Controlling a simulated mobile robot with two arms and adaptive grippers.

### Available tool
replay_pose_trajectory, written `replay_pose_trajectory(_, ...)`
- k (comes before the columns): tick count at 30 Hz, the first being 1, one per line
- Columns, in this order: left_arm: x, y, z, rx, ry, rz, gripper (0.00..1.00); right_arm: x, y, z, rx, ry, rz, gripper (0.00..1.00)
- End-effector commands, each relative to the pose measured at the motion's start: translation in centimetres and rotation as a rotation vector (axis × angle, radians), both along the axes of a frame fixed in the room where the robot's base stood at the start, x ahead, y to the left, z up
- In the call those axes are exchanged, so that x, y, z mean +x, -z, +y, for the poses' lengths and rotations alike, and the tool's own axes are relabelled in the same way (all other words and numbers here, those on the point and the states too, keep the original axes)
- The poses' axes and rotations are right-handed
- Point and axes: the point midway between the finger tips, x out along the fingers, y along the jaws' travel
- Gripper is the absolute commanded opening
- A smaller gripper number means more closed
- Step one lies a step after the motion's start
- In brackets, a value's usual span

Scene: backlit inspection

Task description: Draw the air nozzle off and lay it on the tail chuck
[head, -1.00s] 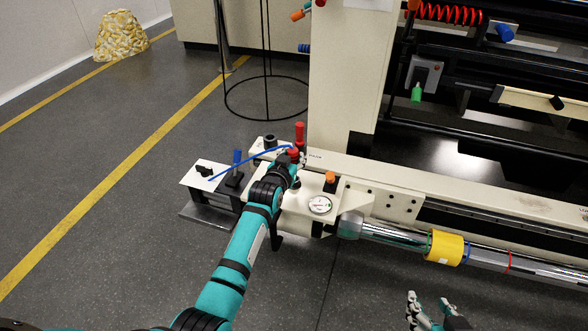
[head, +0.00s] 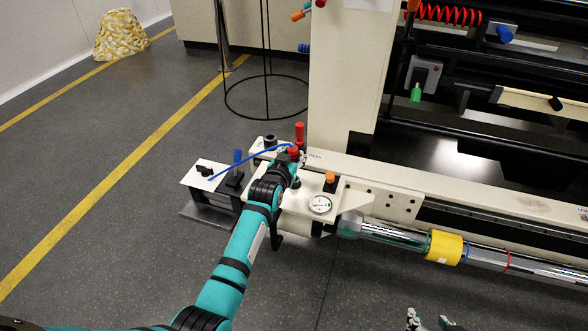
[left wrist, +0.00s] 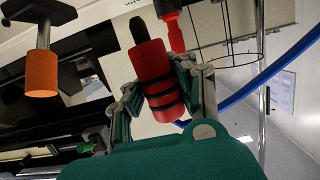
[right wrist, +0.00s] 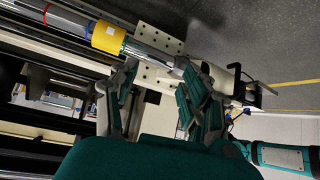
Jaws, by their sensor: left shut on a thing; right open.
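My left gripper (head: 291,160) is shut on a red cylinder with a black tip and black bands, which appears to be the air nozzle (left wrist: 152,62). Only the nozzle's red top (head: 293,151) shows in the head view, at the cream end block. A blue hose (head: 250,162) runs from it to the left. I cannot tell whether the nozzle still sits in a seat. The tail chuck seems to be the grey metal piece (head: 350,225) between the cream block and the chrome tube. My right gripper (right wrist: 160,98) is open and empty; its fingertips (head: 430,320) show at the head view's bottom edge.
A gauge (head: 319,204) and an orange knob (head: 330,178) stand on the cream block, close to my left gripper. A red handle (head: 300,133) rises just behind. A yellow sleeve (head: 444,246) sits on the chrome tube. The floor in front is clear.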

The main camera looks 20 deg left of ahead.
Motion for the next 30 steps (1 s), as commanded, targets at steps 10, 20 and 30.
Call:
replay_pose_trajectory(10, 0.0, -0.4, 0.0, 0.000, 0.000, -0.001, 0.00, -0.9, 0.4, -0.3, -0.011, 0.004, 0.051, 0.48)
replay_pose_trajectory(20, 0.0, -0.6, 0.0, 0.000, 0.000, -0.001, 0.00, -1.7, 0.8, -0.6, -0.022, 0.008, 0.097, 0.48)
replay_pose_trajectory(30, 0.0, -0.9, 0.0, 0.000, 0.000, -0.001, 0.00, -2.5, 1.2, -0.9, -0.032, 0.012, 0.144, 0.48)
